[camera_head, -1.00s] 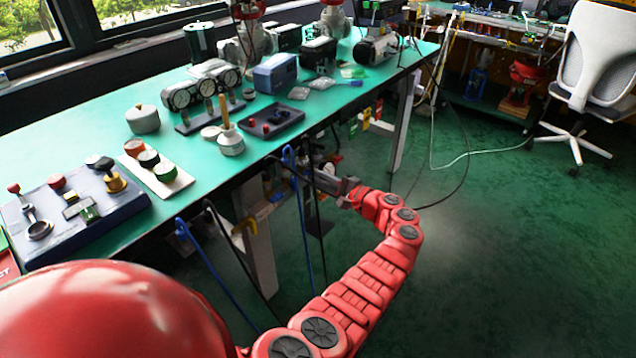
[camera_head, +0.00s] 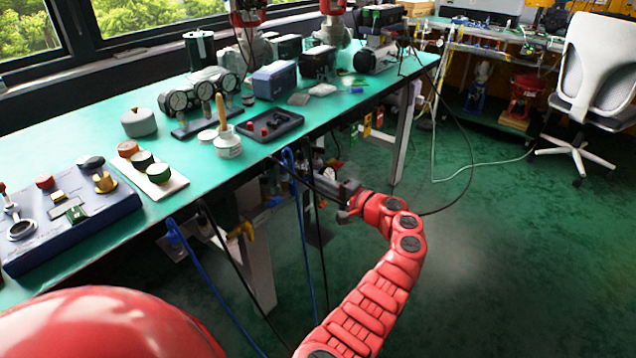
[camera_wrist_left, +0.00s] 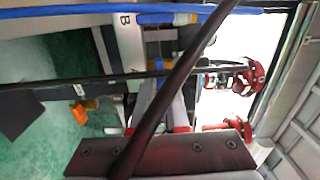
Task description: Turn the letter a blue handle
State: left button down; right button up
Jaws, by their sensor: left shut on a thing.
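My left gripper (camera_head: 318,178) is under the front edge of the green bench in the head view, beside hanging cables. In the left wrist view its grey fingers (camera_wrist_left: 163,98) are closed in on a small blue handle (camera_wrist_left: 160,74), partly covered by a dark cable. A light plate with the letter B (camera_wrist_left: 125,20) is above it, next to another blue and yellow piece (camera_wrist_left: 185,45). The letter by the held handle is too small and covered to read surely. The handle is hidden in the head view. My right gripper is not in view.
Black and blue cables (camera_head: 297,190) hang in front of the bench and cross the wrist view. Red round valve knobs (camera_wrist_left: 252,76) are to the right in the wrist view. The green bench (camera_head: 75,130) carries gauges and instruments. The floor right of my arm is clear.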

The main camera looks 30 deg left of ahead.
pick_arm(q)
jog(key=c, duration=0.9)
grip_release()
jog(key=shift+d, duration=0.1)
jog(key=d, duration=0.5)
jog(key=s+d+p, duration=0.1)
jog(key=d, duration=1.1)
jog(key=shift+s+d+p, duration=0.1)
jog(key=shift+s+p, duration=0.1)
jog(key=shift+p, duration=0.2)
